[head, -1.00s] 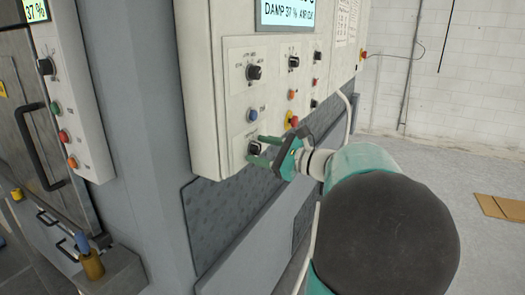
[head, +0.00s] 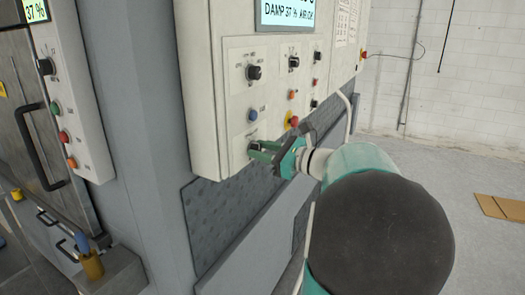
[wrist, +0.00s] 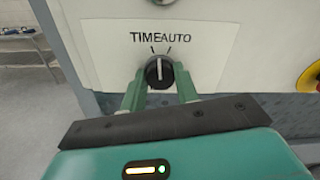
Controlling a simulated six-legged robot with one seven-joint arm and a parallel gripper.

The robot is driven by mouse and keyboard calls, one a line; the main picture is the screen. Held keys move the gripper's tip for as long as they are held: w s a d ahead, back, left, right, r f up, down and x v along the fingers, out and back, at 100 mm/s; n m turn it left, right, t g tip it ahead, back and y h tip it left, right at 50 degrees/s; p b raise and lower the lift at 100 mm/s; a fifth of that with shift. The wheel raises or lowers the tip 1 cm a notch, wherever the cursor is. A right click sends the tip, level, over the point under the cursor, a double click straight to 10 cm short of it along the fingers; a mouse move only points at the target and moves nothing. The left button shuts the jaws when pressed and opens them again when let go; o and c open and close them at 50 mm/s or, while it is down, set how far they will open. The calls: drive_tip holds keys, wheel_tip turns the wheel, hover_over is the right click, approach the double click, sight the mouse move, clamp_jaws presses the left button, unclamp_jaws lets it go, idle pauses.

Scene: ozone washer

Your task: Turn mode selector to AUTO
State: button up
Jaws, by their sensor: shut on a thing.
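The mode selector is a round black knob (wrist: 159,72) with a pale pointer line, on a white plate labelled TIME on the left and AUTO on the right. In the wrist view its pointer stands about straight up, between the two labels. My gripper (wrist: 160,88) has its two green fingers on either side of the knob and is shut on it. In the head view my gripper (head: 258,150) is at the lowest control of the white panel, and its fingers hide most of the knob.
The white control box (head: 205,100) carries other knobs (head: 254,72), a blue button (head: 252,115) and a red-and-yellow emergency stop (head: 292,121) just above my gripper. A grey textured plate (head: 225,215) lies below. A second panel (head: 75,110) stands at the left.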

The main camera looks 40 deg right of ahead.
drive_tip(key=m, duration=0.4)
drive_tip(key=shift+m, duration=0.4)
idle(0.4)
drive_tip(key=o, duration=1)
drive_tip(key=shift+c, duration=0.2)
drive_tip(key=shift+s+d, duration=0.1)
drive_tip(key=shift+s, duration=0.05)
drive_tip(key=v, duration=1.3)
drive_tip(key=shift+s, duration=0.25)
drive_tip(key=shift+r, duration=0.1)
